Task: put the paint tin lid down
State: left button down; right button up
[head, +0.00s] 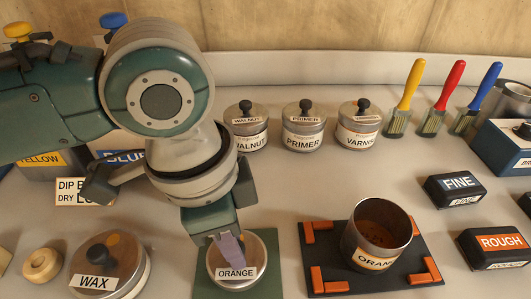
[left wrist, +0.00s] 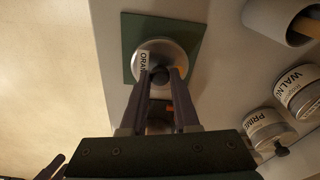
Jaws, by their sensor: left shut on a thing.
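The paint tin lid (head: 262,262) is round and metallic with an ORANGE label. It lies over a green square mat (head: 207,289) at the front middle, and I cannot tell whether it touches the mat. My left gripper (head: 230,243) points down and is shut on the lid's knob. In the left wrist view the left gripper's fingers (left wrist: 163,80) close on the dark knob of the lid (left wrist: 166,46), above the green mat (left wrist: 129,35). The open ORANGE tin (head: 366,244) stands to the right, with brown inside.
The tin stands on a dark tray (head: 425,245) with orange corner pieces. A WAXED-style WAX tin (head: 128,272) and a wooden ring (head: 42,264) are at left. Walnut (head: 249,140), primer (head: 303,140) and varnish tins stand behind. FINE (head: 455,186) and ROUGH blocks are at right.

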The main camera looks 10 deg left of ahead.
pick_arm(q)
jog(key=shift+f, duration=1.25)
jog(key=shift+f, duration=0.1)
jog(key=c, duration=0.7)
grip_release()
jog(key=shift+o, duration=0.2)
notch_tip(320, 180, up, 12)
jog(key=a+p, duration=0.1)
jog(key=p, duration=0.1)
jog(key=s+d+f+n+t+h, duration=0.2)
jog(key=s+d+n+h, duration=0.1)
jog(key=s+d, duration=0.15)
jog(key=s+a+f+n+y, duration=0.1)
jog(key=s+a+n+y, duration=0.1)
jog(key=a, duration=0.4)
jog(key=s+a+f+n+y, duration=0.1)
jog(key=s+a+n+y, duration=0.1)
jog(key=s+a+n, duration=0.3)
jog(key=shift+s+a+t, duration=0.3)
jog(key=shift+a+t, duration=0.1)
jog(key=shift+a, duration=0.45)
